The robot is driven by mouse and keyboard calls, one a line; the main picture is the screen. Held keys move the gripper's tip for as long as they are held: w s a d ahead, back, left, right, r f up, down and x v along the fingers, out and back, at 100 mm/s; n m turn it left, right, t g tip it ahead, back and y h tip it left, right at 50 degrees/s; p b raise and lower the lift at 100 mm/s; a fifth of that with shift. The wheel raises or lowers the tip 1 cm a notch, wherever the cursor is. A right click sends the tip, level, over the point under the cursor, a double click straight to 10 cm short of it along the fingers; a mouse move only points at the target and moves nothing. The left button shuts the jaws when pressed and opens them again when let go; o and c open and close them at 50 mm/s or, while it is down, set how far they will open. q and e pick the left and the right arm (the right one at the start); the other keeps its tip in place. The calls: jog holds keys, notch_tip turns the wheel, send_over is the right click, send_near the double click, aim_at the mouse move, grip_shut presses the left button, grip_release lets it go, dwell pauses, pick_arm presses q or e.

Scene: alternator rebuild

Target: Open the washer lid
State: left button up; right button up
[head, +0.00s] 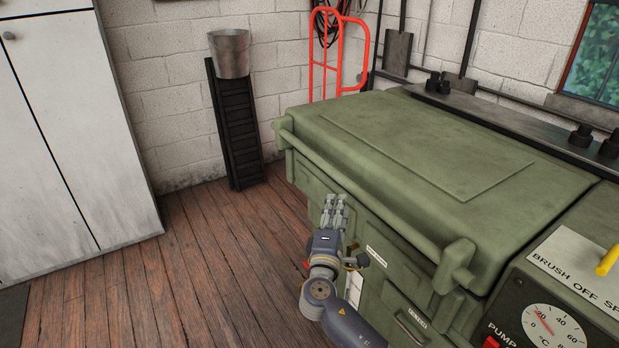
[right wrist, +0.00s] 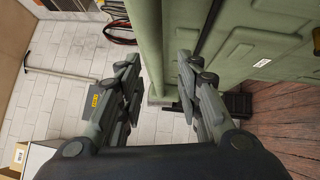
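The green washer (head: 400,262) stands at the right of the head view. Its broad lid (head: 430,140) lies flat and closed on top, with a rounded front edge and a knob-like end (head: 455,265) at the near corner. My right gripper (head: 336,204) is just in front of the washer's front face, below the lid's front edge, with fingers pointing up and away. In the right wrist view my right gripper (right wrist: 157,82) has its fingers apart and nothing held. A green edge of the washer (right wrist: 148,40) shows beyond the gap; contact cannot be told. My left gripper is out of view.
A control panel with a dial (head: 555,328) and yellow lever (head: 608,260) adjoins the washer's right. A dark shelf (head: 500,120) with black fittings runs behind the lid. A red hand truck (head: 338,50) and a bucket (head: 230,55) stand at the wall.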

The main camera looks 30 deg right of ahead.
aim_at(343, 186)
jog(key=shift+w+d+r+p, duration=0.35)
jog(key=shift+w+d+r, duration=0.5)
jog(key=shift+d, duration=0.2)
jog(key=x, duration=0.6)
jog(key=shift+w+d+p, duration=0.15)
jog(key=shift+w+p, duration=0.2)
jog(key=shift+p, duration=0.05)
jog(key=shift+w+d, duration=0.4)
jog(key=shift+w, duration=0.05)
jog(key=shift+c, duration=0.3)
grip_shut()
